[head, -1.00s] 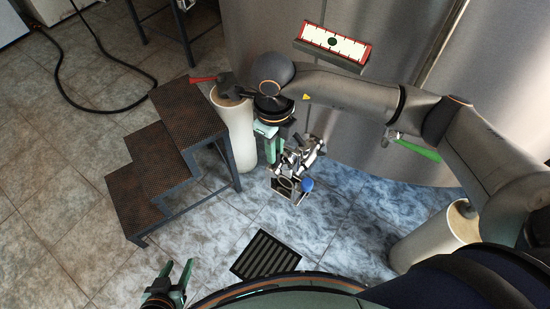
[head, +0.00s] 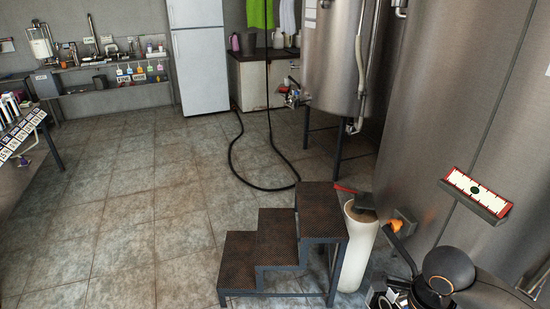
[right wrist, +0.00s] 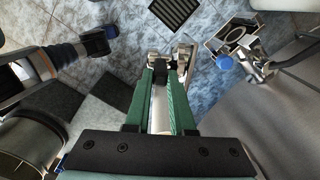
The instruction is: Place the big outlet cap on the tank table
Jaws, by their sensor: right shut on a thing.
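My right gripper (right wrist: 172,85) has its green fingers together in the right wrist view, shut on a silvery metal part (right wrist: 158,110) that looks like the big outlet cap. The fingers hide much of it, and its outline is unclear. To its right, apart from the fingers, a metal fitting with a blue knob (right wrist: 225,62) shows near the tank. In the head view, only part of my right arm shows at bottom right; the fingers are not clear there. A table (head: 27,178) stands at the left edge; I cannot tell whether it is the tank table. My left gripper is out of view.
A black hose (head: 240,180) lies on the floor. A fridge (head: 200,65) stands at the back. The tiled floor at left centre (head: 140,210) is clear.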

